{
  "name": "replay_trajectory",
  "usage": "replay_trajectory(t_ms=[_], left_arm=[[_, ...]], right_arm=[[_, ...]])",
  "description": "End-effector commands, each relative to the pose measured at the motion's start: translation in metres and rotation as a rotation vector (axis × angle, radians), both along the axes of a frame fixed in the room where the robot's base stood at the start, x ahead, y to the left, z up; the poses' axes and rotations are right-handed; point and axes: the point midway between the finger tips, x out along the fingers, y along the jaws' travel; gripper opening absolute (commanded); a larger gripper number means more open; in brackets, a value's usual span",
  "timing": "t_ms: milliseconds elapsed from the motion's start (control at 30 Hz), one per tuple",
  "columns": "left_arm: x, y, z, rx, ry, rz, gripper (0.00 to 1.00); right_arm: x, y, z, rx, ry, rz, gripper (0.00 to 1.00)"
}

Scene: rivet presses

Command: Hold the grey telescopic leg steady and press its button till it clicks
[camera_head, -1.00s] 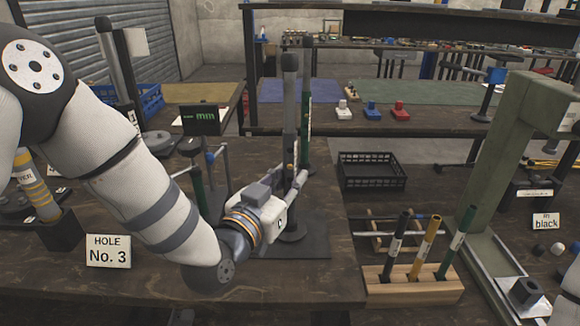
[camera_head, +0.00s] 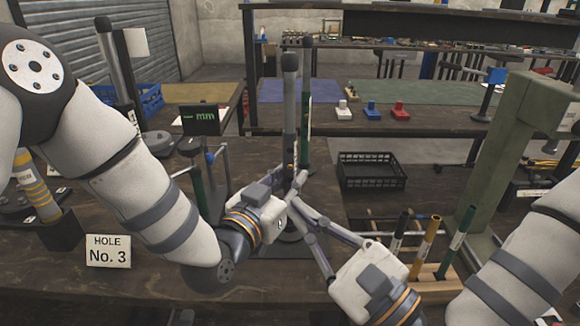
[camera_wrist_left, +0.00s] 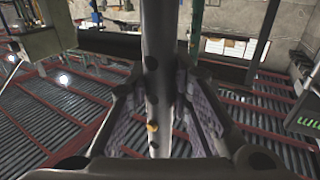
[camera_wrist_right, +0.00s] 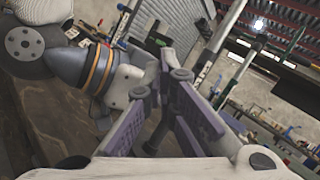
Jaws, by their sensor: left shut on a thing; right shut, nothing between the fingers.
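The grey telescopic leg (camera_head: 289,100) stands upright on the bench in the middle of the head view. My left gripper (camera_head: 292,183) is shut on it, low down. In the left wrist view the leg (camera_wrist_left: 157,45) runs between the two pads, and a small yellow-orange button (camera_wrist_left: 152,127) shows on its side. My right gripper (camera_head: 298,208) is shut and empty, with its tips close to the leg just below my left fingers. I cannot tell whether they touch it. The leg's lower part is mostly hidden behind my grippers.
A green upright post (camera_head: 306,110) stands just behind the leg. A wooden block with coloured tubes (camera_head: 427,272) and a green press frame (camera_head: 495,165) are at the right. A black crate (camera_head: 372,171) lies behind. The HOLE No. 3 sign (camera_head: 108,250) is at the left.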

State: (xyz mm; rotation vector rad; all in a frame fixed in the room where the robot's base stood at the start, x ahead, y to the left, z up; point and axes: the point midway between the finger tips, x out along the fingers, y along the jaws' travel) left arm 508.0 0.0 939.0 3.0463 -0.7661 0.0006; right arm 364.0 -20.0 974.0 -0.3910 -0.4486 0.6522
Motion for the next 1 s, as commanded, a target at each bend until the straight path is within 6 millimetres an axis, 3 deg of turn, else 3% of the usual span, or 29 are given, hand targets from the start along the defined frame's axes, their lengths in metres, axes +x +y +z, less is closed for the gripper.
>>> replay_trajectory(t_ms=[133, 533, 1000], left_arm=[[0.000, 0.000, 0.001, -0.001, -0.003, 0.000, 0.00], [0.000, 0.000, 0.001, -0.001, -0.003, 0.000, 0.00], [0.000, 0.000, 0.001, -0.001, -0.003, 0.000, 0.00]], right_arm=[[-0.009, 0.011, 0.009, 0.045, 0.009, 0.049, 0.00], [-0.004, 0.011, 0.009, 0.045, 0.008, 0.050, 0.00], [0.061, 0.013, 0.009, 0.044, 0.007, 0.048, 0.00]])
